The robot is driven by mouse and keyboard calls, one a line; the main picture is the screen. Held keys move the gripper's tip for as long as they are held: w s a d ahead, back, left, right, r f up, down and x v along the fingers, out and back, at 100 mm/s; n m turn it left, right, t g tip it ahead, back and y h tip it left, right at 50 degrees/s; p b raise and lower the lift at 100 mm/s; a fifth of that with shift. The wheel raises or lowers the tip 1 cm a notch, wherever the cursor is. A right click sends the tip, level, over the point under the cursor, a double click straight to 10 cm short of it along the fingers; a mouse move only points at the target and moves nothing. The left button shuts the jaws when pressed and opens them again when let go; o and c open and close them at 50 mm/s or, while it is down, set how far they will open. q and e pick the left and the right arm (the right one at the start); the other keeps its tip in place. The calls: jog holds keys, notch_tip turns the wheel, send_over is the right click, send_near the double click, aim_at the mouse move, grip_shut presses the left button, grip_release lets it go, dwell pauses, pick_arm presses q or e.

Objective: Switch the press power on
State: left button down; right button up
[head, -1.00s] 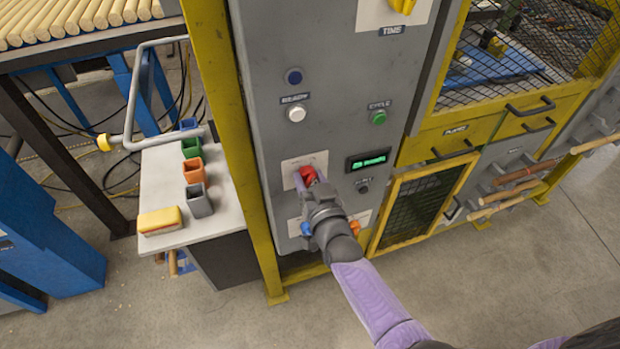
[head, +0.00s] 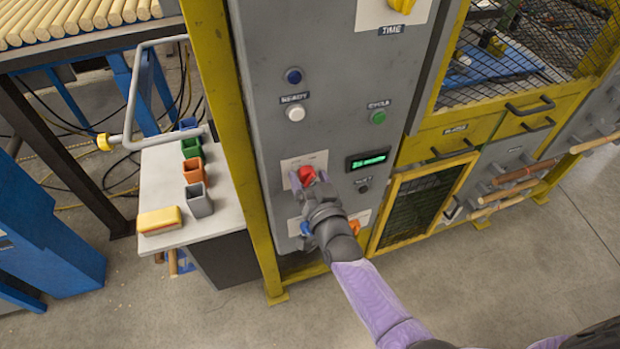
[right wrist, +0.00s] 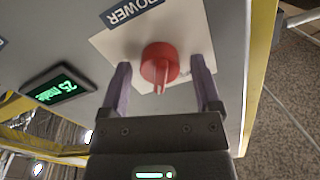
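The red power knob (head: 307,174) sits on a pale plate on the grey press panel (head: 340,120). In the right wrist view the red knob (right wrist: 160,63) shows under the POWER label (right wrist: 133,12). My right gripper (head: 309,178) is at the knob. In the right wrist view my right gripper (right wrist: 161,72) has one finger on each side of the knob, with a visible gap on both sides, so it is open. The knob's grip ridge points toward the gripper's body in that view. My left gripper is not in view.
A lit green display (head: 368,160) is right of the knob. A white READY button (head: 295,114) and a green CYCLE button (head: 378,117) are above. A yellow post (head: 225,100) stands left of the panel. A side table (head: 160,190) holds several small bins.

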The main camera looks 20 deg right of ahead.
jog(key=s+p, duration=0.2)
jog(key=s, duration=0.8)
jog(key=shift+d+p, duration=0.15)
jog(key=shift+p, duration=0.2)
jog(key=s+f+n+g, duration=0.2)
jog(key=s+f+g, duration=0.3)
jog(key=f, duration=0.5)
jog(key=s+f+n+g, duration=0.1)
jog(key=s+f+g, duration=0.3)
jog(key=s+f, duration=0.4)
jog(key=s+d+f+n+g, duration=0.1)
jog(key=s+f+g, duration=0.1)
jog(key=s, duration=0.5)
jog(key=s+d+f+n+g, duration=0.1)
jog(key=s+d+f+g, duration=0.1)
jog(key=s+f, duration=0.3)
jog(key=s+d+f+g+b, duration=0.1)
jog(key=s+f+g, duration=0.2)
jog(key=s, duration=0.5)
jog(key=shift+s+d+f+n+g+h, duration=0.3)
jog(key=shift+s+f+n+g+h, duration=0.1)
jog(key=shift+g, duration=0.3)
